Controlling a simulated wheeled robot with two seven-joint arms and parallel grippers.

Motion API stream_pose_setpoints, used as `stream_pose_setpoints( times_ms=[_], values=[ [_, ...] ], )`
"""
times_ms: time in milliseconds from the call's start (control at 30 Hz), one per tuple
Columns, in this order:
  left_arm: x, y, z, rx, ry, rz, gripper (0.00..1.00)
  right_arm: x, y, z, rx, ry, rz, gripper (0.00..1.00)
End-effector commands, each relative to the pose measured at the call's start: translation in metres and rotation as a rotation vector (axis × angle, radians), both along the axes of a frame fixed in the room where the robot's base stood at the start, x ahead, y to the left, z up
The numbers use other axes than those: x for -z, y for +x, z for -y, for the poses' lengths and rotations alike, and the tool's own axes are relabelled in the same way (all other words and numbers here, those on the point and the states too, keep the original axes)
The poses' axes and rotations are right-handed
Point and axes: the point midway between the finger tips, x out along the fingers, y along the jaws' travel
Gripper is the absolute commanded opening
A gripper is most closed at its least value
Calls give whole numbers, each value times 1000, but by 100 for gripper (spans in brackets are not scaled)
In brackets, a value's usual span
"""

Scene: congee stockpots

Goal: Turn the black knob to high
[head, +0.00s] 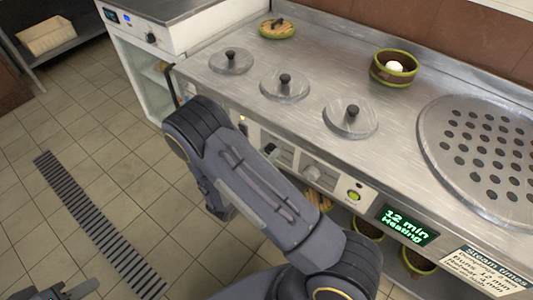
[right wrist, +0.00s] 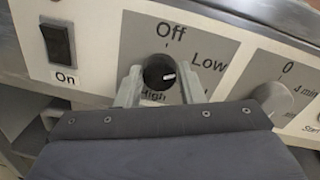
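The black knob (right wrist: 154,73) is on a grey panel in the right wrist view, with "Off" above it, "Low" to its upper right and "High" below it, partly covered by my gripper. Its white pointer mark points right and slightly down, between "Low" and "High". My right gripper (right wrist: 160,80) has one finger on each side of the knob, close against it, and appears shut on it. My left gripper (head: 68,291) is only partly in view at the bottom left, away from the counter.
A black "On" rocker switch (right wrist: 58,43) is left of the knob panel, and a grey timer knob (right wrist: 272,98) is to its right. The steel counter (head: 330,75) has several lidded pots and a green-rimmed bowl (head: 394,68). A display (head: 408,224) reads "12 min Heating".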

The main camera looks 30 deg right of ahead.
Motion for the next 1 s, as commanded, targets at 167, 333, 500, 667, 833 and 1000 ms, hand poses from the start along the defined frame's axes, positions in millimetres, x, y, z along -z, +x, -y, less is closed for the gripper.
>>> stream_pose_setpoints(
  times_ms=[167,333,500,667,833,1000],
  values=[
    [0,0,0,0,0,0,36,0,0,0,0,0,0,11],
    [1,0,0,0,0,0,36,0,0,0,0,3,6,11],
    [5,0,0,0,0,0,36,1,0,0,-1,19,46,11],
    [13,0,0,0,0,0,36,3,0,-1,-1,55,128,11],
    [24,0,0,0,0,0,36,4,0,-1,-2,107,259,11],
    [36,0,0,0,0,0,36,4,0,0,-1,170,409,11]
  ],
)
